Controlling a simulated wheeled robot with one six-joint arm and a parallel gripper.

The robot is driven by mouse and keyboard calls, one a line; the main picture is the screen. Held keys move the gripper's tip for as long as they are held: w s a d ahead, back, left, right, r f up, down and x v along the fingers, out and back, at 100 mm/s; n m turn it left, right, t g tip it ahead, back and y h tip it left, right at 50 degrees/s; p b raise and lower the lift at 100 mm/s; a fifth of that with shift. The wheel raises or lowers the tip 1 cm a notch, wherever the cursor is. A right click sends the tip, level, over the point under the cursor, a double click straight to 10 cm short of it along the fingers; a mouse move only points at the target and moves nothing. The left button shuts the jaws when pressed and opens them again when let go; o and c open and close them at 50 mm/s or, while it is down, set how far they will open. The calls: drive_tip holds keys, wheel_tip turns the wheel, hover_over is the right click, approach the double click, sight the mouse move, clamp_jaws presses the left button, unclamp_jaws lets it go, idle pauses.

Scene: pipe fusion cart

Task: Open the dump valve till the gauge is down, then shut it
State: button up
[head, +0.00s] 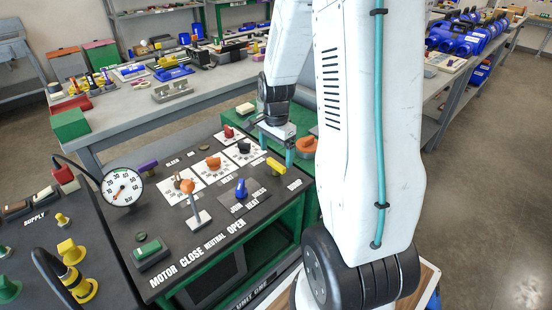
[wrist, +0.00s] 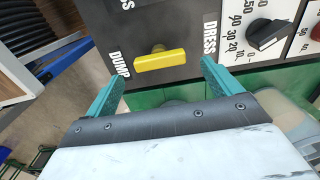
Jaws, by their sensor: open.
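The dump valve's yellow bar handle (head: 276,166) is at the right side of the black panel. In the wrist view the yellow handle (wrist: 160,61) lies crosswise beside the DUMP lettering, with its length running from one finger towards the other. My gripper (head: 278,151) is over that part of the panel. Its two teal fingers (wrist: 161,76) are open and empty, one towards each end of the handle, not gripping it. The round white gauge (head: 122,186) stands at the panel's left; its needle is too small to read surely.
An orange-knobbed lever (head: 188,187), a blue selector (head: 241,188) and red and orange knobs share the panel. A dark pointer knob (wrist: 268,33) is right of the handle in the wrist view. A grey bench (head: 215,85) with loose parts stands behind.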

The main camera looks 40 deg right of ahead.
sight(276, 164)
wheel_tip(276, 164, up, 4)
drive_tip(key=shift+r, duration=0.2)
idle(0.6)
drive_tip(key=shift+s+a+n, duration=0.15)
drive_tip(key=shift+s+n, duration=0.1)
drive_tip(key=shift+n, duration=0.35)
drive_tip(key=s+a+r+n, duration=0.8)
drive_tip(key=s+a, duration=0.1)
drive_tip(key=a, duration=0.1)
drive_tip(key=s+a+r+n+t, duration=0.1)
drive_tip(key=s+a+r+n, duration=0.7)
drive_tip(key=a, duration=0.3)
drive_tip(key=shift+s+n, duration=0.5)
drive_tip(key=shift+s, duration=0.35)
drive_tip(key=shift+d, duration=0.1)
